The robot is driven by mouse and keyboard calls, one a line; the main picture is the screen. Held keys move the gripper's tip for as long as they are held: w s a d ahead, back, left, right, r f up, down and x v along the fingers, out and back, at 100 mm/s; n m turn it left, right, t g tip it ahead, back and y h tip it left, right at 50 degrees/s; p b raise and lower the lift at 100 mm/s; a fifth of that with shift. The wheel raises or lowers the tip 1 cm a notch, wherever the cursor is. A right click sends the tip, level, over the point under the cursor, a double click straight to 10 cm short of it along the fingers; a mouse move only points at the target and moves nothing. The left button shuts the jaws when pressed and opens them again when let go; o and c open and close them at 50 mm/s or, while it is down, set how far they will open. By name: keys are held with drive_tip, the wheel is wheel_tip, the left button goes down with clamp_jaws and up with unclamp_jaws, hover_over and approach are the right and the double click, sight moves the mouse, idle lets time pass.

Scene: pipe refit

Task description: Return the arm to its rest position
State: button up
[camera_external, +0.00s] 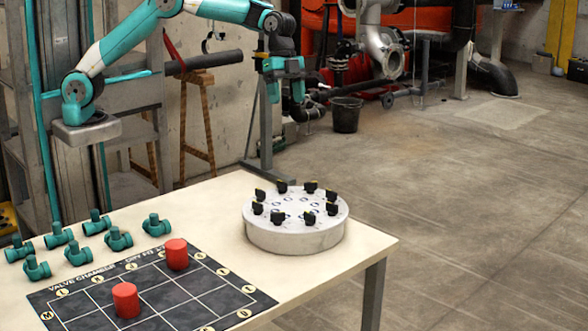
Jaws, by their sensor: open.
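My arm, teal and white, reaches in from the upper left. My gripper (285,92) hangs above and behind the round white turntable (297,236), pointing down. Its fingers are apart and nothing shows between them. It is clear of the table (372,244) and touches nothing that I can see.
On the table, several teal valve pieces (118,239) stand at the left. Two red cylinders (126,300) stand on a dark gridded mat (190,318). Several black clips (282,187) ring the turntable's top. A dark bucket (346,115) and pipework stand behind. The floor at right is clear.

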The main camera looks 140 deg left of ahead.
drive_tip(key=s+d+r+n+g+y, duration=0.1)
drive_tip(key=s+d+r+n, duration=0.2)
drive_tip(key=s+d, duration=0.35)
drive_tip(key=s+d+r+n+y, duration=0.15)
drive_tip(key=s+d, duration=0.25)
drive_tip(key=d, duration=0.5)
drive_tip(key=s+d+n+g+y, duration=0.1)
drive_tip(key=s+d+n, duration=0.1)
drive_tip(key=s, duration=0.7)
drive_tip(key=s+d+f+n+g+y, duration=0.1)
drive_tip(key=s+d+n+y, duration=0.1)
drive_tip(key=s, duration=0.8)
drive_tip(key=shift+d+f, duration=0.25)
drive_tip(key=shift+d, duration=0.6)
drive_tip(key=shift+w+n, duration=0.15)
drive_tip(key=shift+n, duration=0.1)
